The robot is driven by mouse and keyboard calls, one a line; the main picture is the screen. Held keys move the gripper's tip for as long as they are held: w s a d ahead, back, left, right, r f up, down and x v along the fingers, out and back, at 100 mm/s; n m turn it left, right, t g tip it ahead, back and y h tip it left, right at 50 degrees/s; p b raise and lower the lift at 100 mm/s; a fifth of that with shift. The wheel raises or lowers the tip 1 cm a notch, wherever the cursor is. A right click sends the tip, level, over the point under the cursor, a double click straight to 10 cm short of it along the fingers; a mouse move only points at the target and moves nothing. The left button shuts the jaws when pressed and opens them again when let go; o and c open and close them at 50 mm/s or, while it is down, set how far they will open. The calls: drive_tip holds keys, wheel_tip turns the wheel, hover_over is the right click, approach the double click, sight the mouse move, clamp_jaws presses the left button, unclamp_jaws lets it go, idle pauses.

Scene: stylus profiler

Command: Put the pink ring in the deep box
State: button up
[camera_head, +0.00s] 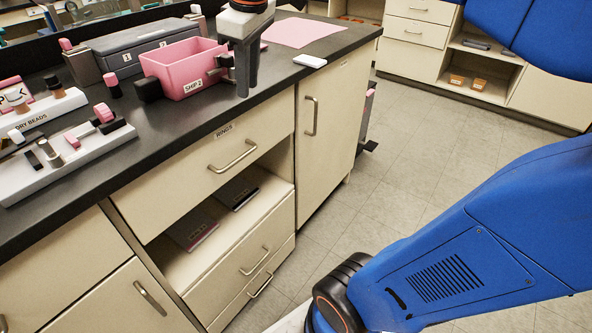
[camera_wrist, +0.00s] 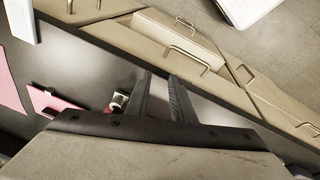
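A pink box (camera_head: 185,68) labelled "SHIP 2" stands open-topped on the dark counter. I cannot tell whether it is the deep box. My gripper (camera_head: 244,90) points down over the counter at the box's right front corner. In the wrist view its two fingers (camera_wrist: 162,98) are apart with nothing held between them. A small silver and black part (camera_wrist: 119,99) shows beside the left finger, by a pink edge. I cannot make out a pink ring in either view. A closed-looking drawer (camera_head: 212,178) labelled "RINGS" is in the cabinet front below; its inside is hidden.
A grey case (camera_head: 135,48) stands behind the pink box. A white rack (camera_head: 75,160) of small parts and a "DRY BEADS" tray (camera_head: 50,112) are at left. A pink sheet (camera_head: 302,32) and a white block (camera_head: 310,61) lie right. The floor (camera_head: 400,160) before the cabinets is clear.

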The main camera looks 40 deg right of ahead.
drive_tip(key=s+d+f+m+t, duration=0.1)
drive_tip(key=s+f+m, duration=0.2)
drive_tip(key=s+f, duration=0.4)
drive_tip(key=s+d+f+m+t, duration=0.1)
drive_tip(key=s+f+m, duration=0.3)
drive_tip(key=s+f, duration=0.3)
wheel_tip(320, 180, down, 6)
drive_tip(key=shift+s+r, duration=0.15)
drive_tip(key=shift+s, duration=0.05)
